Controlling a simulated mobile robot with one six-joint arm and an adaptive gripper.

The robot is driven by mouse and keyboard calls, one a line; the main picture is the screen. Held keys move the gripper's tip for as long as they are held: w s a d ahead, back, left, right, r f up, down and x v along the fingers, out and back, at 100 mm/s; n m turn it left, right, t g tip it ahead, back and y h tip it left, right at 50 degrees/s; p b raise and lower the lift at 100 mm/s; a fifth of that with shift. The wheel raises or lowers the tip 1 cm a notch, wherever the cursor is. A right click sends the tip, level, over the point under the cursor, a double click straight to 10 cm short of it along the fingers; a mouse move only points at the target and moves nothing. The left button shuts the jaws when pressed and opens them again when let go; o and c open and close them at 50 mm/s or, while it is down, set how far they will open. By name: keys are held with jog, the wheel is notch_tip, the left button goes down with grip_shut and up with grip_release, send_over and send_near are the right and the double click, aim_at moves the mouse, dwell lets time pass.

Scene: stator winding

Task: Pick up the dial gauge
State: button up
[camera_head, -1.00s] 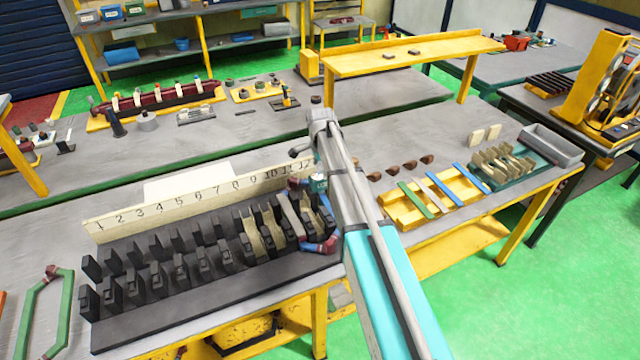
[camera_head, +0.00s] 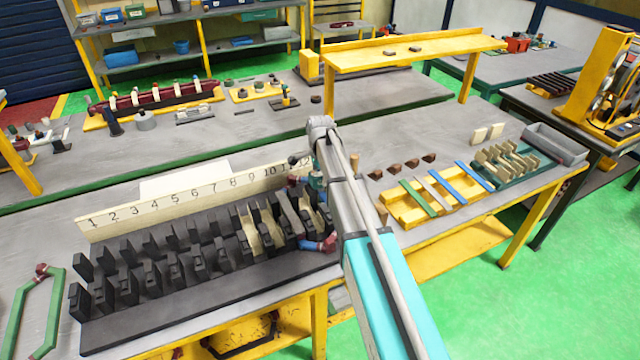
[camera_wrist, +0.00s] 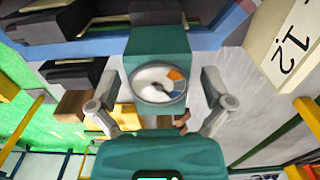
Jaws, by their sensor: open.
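The dial gauge (camera_wrist: 158,82) shows in the wrist view as a round pale face with orange and blue segments on a teal block. My gripper (camera_wrist: 160,108) is open, with one grey finger to the left of the dial and one to the right. Both fingers stand apart from the gauge's sides, and I see nothing held between them. In the head view, my arm covers most of the gripper, and only small teal parts show beside the numbered strip's right end. I cannot tell there which part is the gauge.
Black slotted blocks (camera_head: 150,270) stand in rows left of my arm. A cream numbered strip (camera_head: 185,205) runs behind them; its 12 end also shows in the wrist view (camera_wrist: 285,45). A yellow tray (camera_head: 432,205) with coloured bars lies to the right. A green coil (camera_head: 50,310) lies far left.

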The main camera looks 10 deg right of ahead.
jog(key=shift+f, duration=0.35)
dwell(0.4)
jog(key=c, duration=1.2)
jog(key=shift+r, duration=0.15)
jog(key=shift+c, duration=0.2)
notch_tip(320, 180, up, 3)
jog(key=p, duration=0.3)
jog(key=s+r+p, duration=0.9)
jog(key=s, duration=0.5)
jog(key=shift+d+r+p, duration=0.15)
jog(key=shift+r+p, duration=0.25)
